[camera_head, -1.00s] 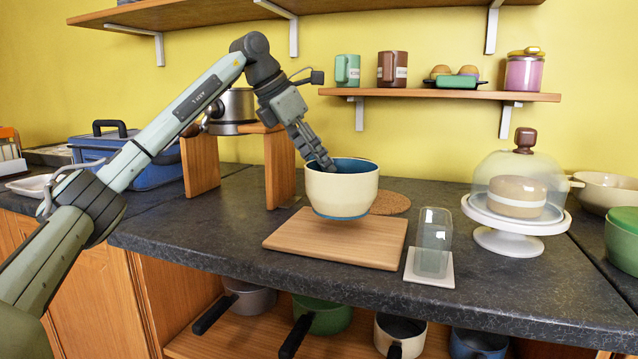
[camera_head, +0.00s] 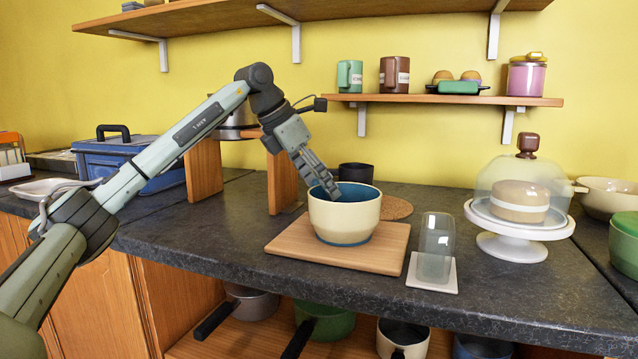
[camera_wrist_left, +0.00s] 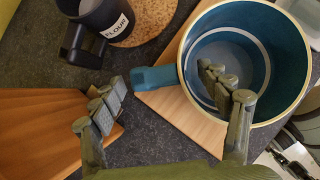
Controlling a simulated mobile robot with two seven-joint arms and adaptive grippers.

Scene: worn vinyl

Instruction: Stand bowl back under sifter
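The cream bowl with a blue inside (camera_head: 344,218) stands upright on the wooden board (camera_head: 290,243), right of the stand and not under the sifter. In the left wrist view, the bowl (camera_wrist_left: 275,60) has a blue handle (camera_wrist_left: 155,78). My left gripper (camera_head: 330,190) is at the bowl's rim. In the left wrist view my left gripper (camera_wrist_left: 165,98) is open, one finger over the bowl's inside and the other outside, with the handle side between them. The metal sifter (camera_head: 238,110) sits on a wooden stand (camera_head: 204,170), partly hidden by my arm. My right gripper is out of view.
A dark flour mug (camera_wrist_left: 105,18) is behind the bowl, near a cork mat (camera_head: 397,208). A glass (camera_head: 436,235) on a white coaster stands right of the board, with a domed cake stand (camera_head: 510,245) beyond. A blue box (camera_head: 110,160) is at left.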

